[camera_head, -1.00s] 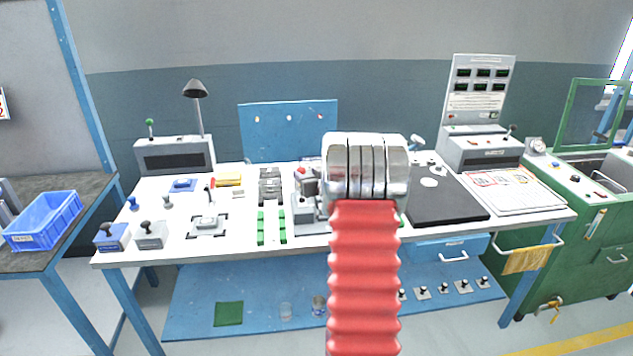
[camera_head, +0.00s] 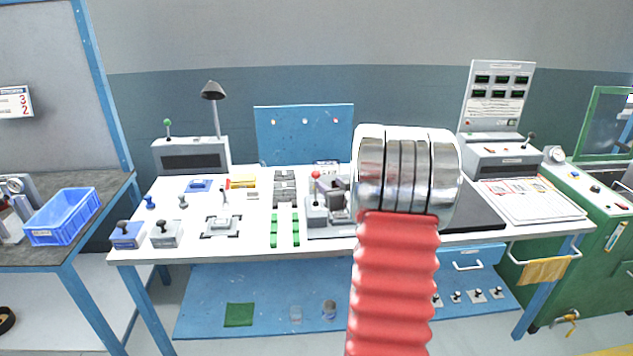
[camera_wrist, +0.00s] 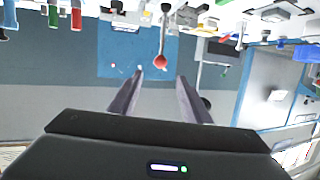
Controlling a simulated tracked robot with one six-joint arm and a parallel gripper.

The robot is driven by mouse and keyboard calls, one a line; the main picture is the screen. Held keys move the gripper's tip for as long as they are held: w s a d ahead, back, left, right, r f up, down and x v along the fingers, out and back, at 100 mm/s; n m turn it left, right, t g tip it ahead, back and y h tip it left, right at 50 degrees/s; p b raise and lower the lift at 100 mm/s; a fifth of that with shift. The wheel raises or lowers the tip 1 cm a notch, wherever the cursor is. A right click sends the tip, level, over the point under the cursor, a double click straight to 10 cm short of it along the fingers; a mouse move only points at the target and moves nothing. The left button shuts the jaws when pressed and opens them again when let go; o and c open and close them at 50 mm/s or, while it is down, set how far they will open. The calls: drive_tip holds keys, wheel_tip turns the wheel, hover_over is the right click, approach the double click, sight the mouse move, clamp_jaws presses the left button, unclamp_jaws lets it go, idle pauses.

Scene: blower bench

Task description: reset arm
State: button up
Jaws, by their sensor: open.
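My arm, with a red ribbed sleeve and a silver joint, rises in front of the bench in the head view and hides part of the bench top. My gripper (camera_wrist: 158,88) shows in the wrist view, with two dark fingers spread apart and nothing between them. The wrist picture is upside down, with the bench along its top edge. A red-knobbed lever (camera_wrist: 160,60) appears just beyond the fingertips in that view, apart from them. The gripper itself is hidden in the head view.
The white bench (camera_head: 150,240) carries stamps, green strips (camera_head: 284,230), a red-knobbed device (camera_head: 317,205) and a grey console (camera_head: 500,158). A blue bin (camera_head: 62,215) stands on the left table. A green machine (camera_head: 600,215) stands at the right.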

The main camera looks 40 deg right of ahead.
idle(0.3)
drive_tip(key=s+d+f+m+g+h, duration=0.1)
drive_tip(key=s+d+f+g, duration=0.1)
drive_tip(key=s+f+g, duration=0.45)
drive_tip(key=s+a+f+g, duration=0.1)
drive_tip(key=s+a+f, duration=0.1)
drive_tip(key=s+a, duration=0.3)
drive_tip(key=s+a+r+n+y, duration=0.2)
drive_tip(key=s+a+r, duration=0.2)
drive_tip(key=a, duration=1.1)
drive_tip(key=s+a+r+n+y, duration=0.2)
drive_tip(key=s+a+r, duration=0.3)
drive_tip(key=a, duration=1.1)
drive_tip(key=s+a+r+n+y, duration=0.2)
drive_tip(key=s+a+r+y, duration=0.1)
drive_tip(key=a, duration=1.3)
wheel_tip(320, 180, up, 2)
drive_tip(key=shift+s+r+g, duration=0.2)
drive_tip(key=shift+s+g, duration=0.25)
drive_tip(key=shift+s, duration=0.2)
drive_tip(key=shift+c, duration=0.6)
